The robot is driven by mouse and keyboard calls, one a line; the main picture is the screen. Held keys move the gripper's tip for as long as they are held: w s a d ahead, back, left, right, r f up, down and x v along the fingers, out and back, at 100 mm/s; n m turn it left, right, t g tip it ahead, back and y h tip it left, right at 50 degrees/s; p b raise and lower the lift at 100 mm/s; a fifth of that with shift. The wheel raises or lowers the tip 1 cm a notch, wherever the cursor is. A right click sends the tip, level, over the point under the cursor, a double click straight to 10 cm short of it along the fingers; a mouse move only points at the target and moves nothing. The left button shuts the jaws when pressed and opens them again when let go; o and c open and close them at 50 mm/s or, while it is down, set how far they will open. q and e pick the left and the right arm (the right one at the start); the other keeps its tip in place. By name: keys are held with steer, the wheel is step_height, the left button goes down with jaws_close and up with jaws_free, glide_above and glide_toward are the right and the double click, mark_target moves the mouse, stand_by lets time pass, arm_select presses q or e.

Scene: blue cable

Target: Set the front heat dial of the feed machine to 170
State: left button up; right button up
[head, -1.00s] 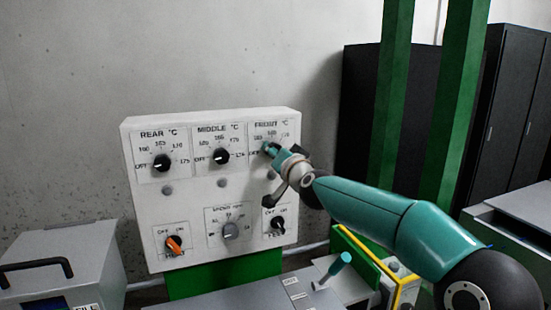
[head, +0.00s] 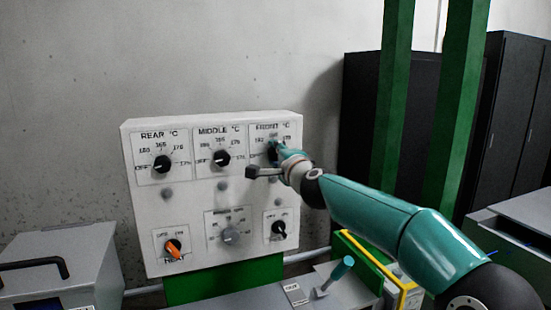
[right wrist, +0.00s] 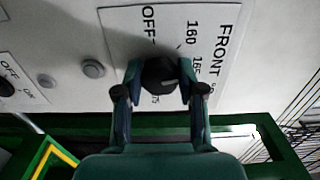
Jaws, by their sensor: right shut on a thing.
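The front heat dial (head: 272,153) is a black knob at the top right of the white control panel (head: 188,205). It also shows in the right wrist view (right wrist: 160,73), with a short white mark on its face. The scale around it shows OFF, 160 and 165; other numbers are partly hidden by my fingers. I cannot tell which number the mark points to. My right gripper (head: 277,150) is at this dial, its two fingers (right wrist: 159,85) closed on opposite sides of the knob. My left gripper is not in view.
Rear (head: 162,164) and middle (head: 221,158) dials sit left of the front one. Below are an orange heat switch (head: 173,248), a grey knob (head: 230,236) and a black switch (head: 278,228). A teal-handled lever (head: 338,270) and green posts (head: 392,100) stand right.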

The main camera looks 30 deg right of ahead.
steer(key=m, duration=0.4)
steer(key=m+b, duration=0.1)
steer(key=m, duration=0.1)
steer(key=shift+w+f+m, duration=0.1)
steer(key=shift+f+m, duration=0.2)
steer(key=shift+f, duration=0.05)
steer(key=m, duration=0.5)
steer(key=shift+b, duration=0.3)
steer(key=shift+m, duration=0.3)
steer(key=o, duration=1.1)
steer(key=shift+d+r, duration=0.1)
steer(key=shift+r, duration=0.05)
steer(key=shift+o, duration=0.2)
steer(key=shift+s+r, duration=0.15)
steer(key=shift+s, duration=0.05)
steer(key=shift+s, duration=0.1)
